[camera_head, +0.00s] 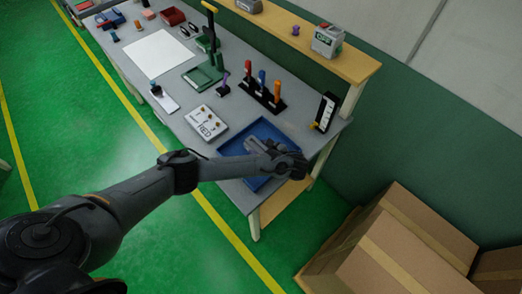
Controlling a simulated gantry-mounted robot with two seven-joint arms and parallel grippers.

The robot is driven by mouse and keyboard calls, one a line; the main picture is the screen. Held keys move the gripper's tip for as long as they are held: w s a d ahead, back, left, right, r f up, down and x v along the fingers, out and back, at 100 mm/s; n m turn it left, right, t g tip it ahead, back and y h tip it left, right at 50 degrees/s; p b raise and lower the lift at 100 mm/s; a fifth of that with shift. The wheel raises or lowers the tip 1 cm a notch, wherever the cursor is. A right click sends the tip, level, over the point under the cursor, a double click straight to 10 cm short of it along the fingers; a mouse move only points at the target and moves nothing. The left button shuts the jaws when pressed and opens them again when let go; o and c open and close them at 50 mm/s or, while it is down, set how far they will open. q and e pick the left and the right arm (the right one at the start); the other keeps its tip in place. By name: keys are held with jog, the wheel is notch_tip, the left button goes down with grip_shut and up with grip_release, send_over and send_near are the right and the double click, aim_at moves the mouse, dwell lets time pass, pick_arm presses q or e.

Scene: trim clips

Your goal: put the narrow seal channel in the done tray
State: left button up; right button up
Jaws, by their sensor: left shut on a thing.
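A blue tray (232,147) lies at the near right end of the grey workbench; I take it for the done tray, though no label on it can be read. My left arm reaches in from the left, and my left gripper (292,163) is over the right part of this tray. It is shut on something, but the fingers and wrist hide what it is. I cannot make out the narrow seal channel anywhere. Whether the gripper touches the tray is unclear. My right gripper is not in view.
A white board with knobs (206,123) lies left of the tray. A black rack of coloured-handled tools (263,93) and an upright black-and-white gauge (325,111) stand behind it. A green press (207,70) is farther back. Cardboard boxes (400,250) stand on the floor at right.

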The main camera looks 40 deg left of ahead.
pick_arm(q)
jog(key=o, duration=1.1)
jog(key=shift+f, duration=0.1)
jog(key=shift+o, duration=0.2)
jog(key=shift+r, duration=0.2)
jog(key=v, duration=0.7)
jog(key=shift+d+r, duration=0.15)
jog(key=shift+d, duration=0.2)
jog(key=p+v, duration=0.3)
jog(key=v, duration=0.1)
jog(key=shift+s+d+p, duration=0.1)
jog(key=shift+p, duration=0.2)
